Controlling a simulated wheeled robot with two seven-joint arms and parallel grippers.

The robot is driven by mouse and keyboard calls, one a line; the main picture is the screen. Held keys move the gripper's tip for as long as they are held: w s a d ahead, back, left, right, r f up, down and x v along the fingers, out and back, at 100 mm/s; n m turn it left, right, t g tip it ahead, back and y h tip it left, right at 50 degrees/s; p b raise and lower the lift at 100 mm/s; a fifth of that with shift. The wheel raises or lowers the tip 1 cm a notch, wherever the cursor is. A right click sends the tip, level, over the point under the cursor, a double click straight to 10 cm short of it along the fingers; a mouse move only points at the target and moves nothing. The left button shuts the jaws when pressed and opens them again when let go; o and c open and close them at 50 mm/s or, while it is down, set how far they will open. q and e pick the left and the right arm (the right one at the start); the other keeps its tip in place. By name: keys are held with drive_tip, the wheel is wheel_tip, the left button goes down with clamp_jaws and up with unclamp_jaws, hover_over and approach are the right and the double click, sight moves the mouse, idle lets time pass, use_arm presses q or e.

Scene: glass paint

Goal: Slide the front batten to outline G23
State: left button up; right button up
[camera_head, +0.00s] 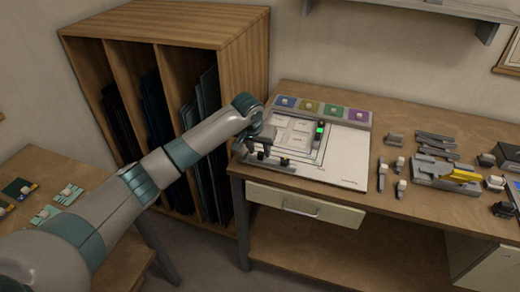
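A white board (346,172) with nested rectangular outlines lies on the workbench. A dark batten (271,164) lies along the front left part of the board, with a small dark block with a yellowish top (284,161) on it. The outline labels are too small to read, so I cannot tell which is G23. My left gripper (261,150) is at the board's left side, over the left part of the front batten. It is small and dark here, and I cannot tell whether it touches the batten or is shut. My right gripper is out of view.
Small tools and a yellow-handled device (460,175) lie to the right. A wooden rack (165,40) with upright sheets stands left of the workbench (430,206).

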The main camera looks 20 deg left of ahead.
use_arm(q)
drive_tip(key=shift+x, duration=1.05)
drive_tip(key=shift+c, duration=0.6)
